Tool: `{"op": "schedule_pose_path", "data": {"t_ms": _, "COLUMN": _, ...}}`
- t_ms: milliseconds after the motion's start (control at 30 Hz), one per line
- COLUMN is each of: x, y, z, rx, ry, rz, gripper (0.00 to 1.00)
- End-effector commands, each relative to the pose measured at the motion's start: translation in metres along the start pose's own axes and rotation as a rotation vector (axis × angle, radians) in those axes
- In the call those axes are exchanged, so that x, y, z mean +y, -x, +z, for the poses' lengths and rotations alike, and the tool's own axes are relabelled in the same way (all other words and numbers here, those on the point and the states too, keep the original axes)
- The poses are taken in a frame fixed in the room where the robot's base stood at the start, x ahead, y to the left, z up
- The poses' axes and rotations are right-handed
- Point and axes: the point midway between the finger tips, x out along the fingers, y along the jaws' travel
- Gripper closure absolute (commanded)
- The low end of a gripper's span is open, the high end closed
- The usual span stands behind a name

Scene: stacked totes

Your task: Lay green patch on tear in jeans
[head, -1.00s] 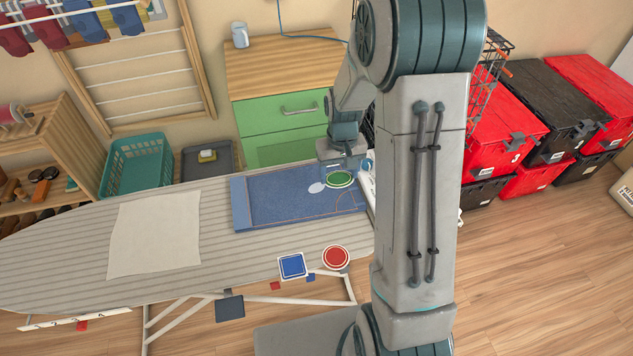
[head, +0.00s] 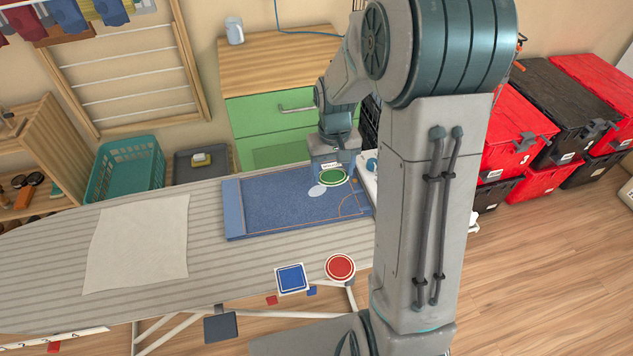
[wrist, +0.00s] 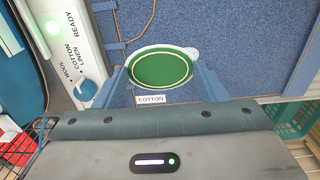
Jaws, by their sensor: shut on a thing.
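The green oval patch (head: 333,176) has a pale rim and is held in my gripper (head: 327,166), which is shut on its edge. In the wrist view the patch (wrist: 160,68) lies between the fingers, with a COTTON tag at its near edge. The blue jeans (head: 270,205) lie flat on the ironing board. The tear, a pale oval (head: 317,191), shows just left of and below the patch in the head view. In the wrist view only a pale sliver of the tear (wrist: 191,53) shows past the patch. I cannot tell the height of the patch above the jeans.
A blue square patch (head: 291,278) and a red round patch (head: 340,267) lie near the ironing board's front edge. A white cloth (head: 138,240) lies on the board at left. A white unit with a blue dial (wrist: 85,90) stands close beside my gripper.

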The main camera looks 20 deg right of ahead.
Motion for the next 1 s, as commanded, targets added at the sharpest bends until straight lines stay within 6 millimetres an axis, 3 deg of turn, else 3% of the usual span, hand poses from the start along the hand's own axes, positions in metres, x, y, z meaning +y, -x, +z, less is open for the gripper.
{"op": "schedule_pose_path", "data": {"t_ms": 100, "x": -0.02, "y": -0.013, "z": -0.011, "rx": -0.001, "ry": 0.004, "rz": 0.0, "gripper": 0.56}}
{"op": "schedule_pose_path", "data": {"t_ms": 300, "x": -0.034, "y": -0.024, "z": -0.019, "rx": 0.0, "ry": 0.002, "rz": 0.001, "gripper": 0.56}}
{"op": "schedule_pose_path", "data": {"t_ms": 600, "x": -0.036, "y": -0.061, "z": -0.019, "rx": -0.001, "ry": 0.003, "rz": 0.0, "gripper": 0.56}}
{"op": "schedule_pose_path", "data": {"t_ms": 1000, "x": -0.035, "y": -0.067, "z": -0.019, "rx": 0.001, "ry": 0.003, "rz": 0.0, "gripper": 0.56}}
